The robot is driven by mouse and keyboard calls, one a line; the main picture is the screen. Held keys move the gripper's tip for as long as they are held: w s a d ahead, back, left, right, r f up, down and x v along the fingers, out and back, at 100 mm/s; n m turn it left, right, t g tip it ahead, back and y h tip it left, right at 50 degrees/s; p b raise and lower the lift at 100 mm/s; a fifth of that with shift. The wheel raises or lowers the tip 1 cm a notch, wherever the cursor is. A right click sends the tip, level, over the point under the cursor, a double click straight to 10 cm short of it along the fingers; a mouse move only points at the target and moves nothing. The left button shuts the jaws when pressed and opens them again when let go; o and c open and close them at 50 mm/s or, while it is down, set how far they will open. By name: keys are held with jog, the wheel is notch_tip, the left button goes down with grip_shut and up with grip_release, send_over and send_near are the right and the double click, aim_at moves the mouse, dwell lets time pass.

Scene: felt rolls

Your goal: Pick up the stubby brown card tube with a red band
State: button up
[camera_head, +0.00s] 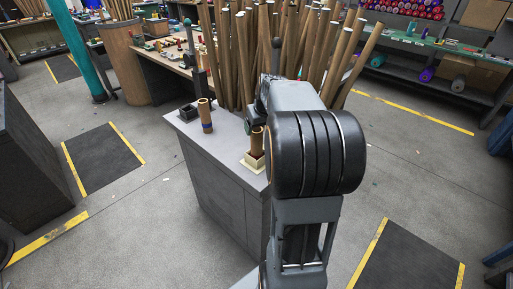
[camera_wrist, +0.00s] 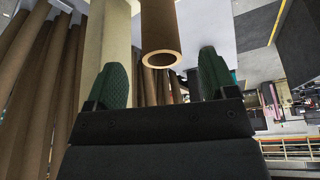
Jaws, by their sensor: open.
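A brown card tube (camera_head: 257,141) stands upright in a cream holder (camera_head: 252,163) at the near right end of the grey counter; I cannot make out a red band on it. In the wrist view a brown tube (camera_wrist: 159,28) with an open round end lies just beyond my gripper (camera_wrist: 162,72), lined up between the two green finger pads. The gripper is open, and nothing is clasped. In the head view my arm hides most of the gripper, close to the top of the tube in the holder.
A second brown tube with a blue band (camera_head: 206,116) stands on the counter (camera_head: 222,139), beside a small dark open box (camera_head: 188,112). Several long brown rolls (camera_head: 237,60) stand close behind.

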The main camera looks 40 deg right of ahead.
aim_at(258, 131)
jog(key=shift+p+x, duration=0.3)
jog(key=shift+x, duration=2.75)
jog(key=shift+w, duration=0.1)
jog(key=c, duration=1.3)
